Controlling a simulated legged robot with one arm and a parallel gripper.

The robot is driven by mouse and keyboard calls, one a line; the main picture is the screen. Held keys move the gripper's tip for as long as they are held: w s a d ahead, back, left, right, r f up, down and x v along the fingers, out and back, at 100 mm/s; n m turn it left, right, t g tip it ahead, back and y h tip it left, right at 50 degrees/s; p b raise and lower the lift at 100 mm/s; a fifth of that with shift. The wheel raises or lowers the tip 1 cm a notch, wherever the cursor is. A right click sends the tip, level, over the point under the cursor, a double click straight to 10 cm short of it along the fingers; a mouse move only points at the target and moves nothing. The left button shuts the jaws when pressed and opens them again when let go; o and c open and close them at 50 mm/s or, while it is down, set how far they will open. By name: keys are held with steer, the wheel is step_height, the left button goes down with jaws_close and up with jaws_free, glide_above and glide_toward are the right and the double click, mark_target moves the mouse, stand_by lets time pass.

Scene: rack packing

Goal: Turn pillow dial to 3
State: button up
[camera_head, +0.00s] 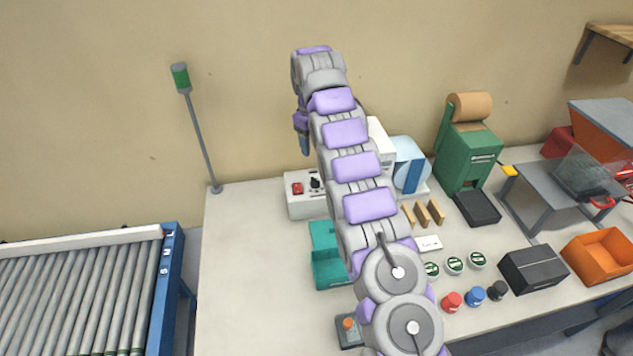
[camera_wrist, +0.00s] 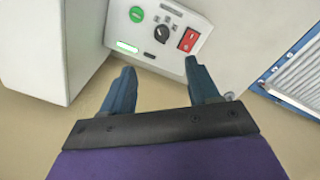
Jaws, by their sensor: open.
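The black dial (camera_wrist: 162,33) sits on the pale front panel (camera_wrist: 185,55) of a machine in the wrist view. A red rocker switch (camera_wrist: 188,40) and a round green button (camera_wrist: 137,14) flank it, and a lit green strip (camera_wrist: 128,47) is nearby. The dial's scale marks are too small to read. My gripper (camera_wrist: 160,68) is open and empty, its two blue fingers apart, with the dial beyond the gap between them and no contact visible. In the head view the dial (camera_head: 315,184) is on a low grey-white box, with my gripper (camera_head: 304,147) above it.
A teal bin (camera_head: 325,258) stands in front of the control box. A roller conveyor (camera_head: 80,290) is at left, and a lamp post (camera_head: 200,140) stands at the back. The bench's left part is clear.

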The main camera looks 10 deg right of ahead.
mark_target(315, 179)
steer(key=f+b, duration=0.1)
steer(key=f, duration=0.6)
steer(key=f+b, duration=0.2)
steer(key=f, duration=0.6)
steer(key=shift+w+d+f, duration=0.1)
steer(key=shift+w+d, duration=0.1)
steer(key=shift+c, duration=0.2)
steer(key=c, duration=1)
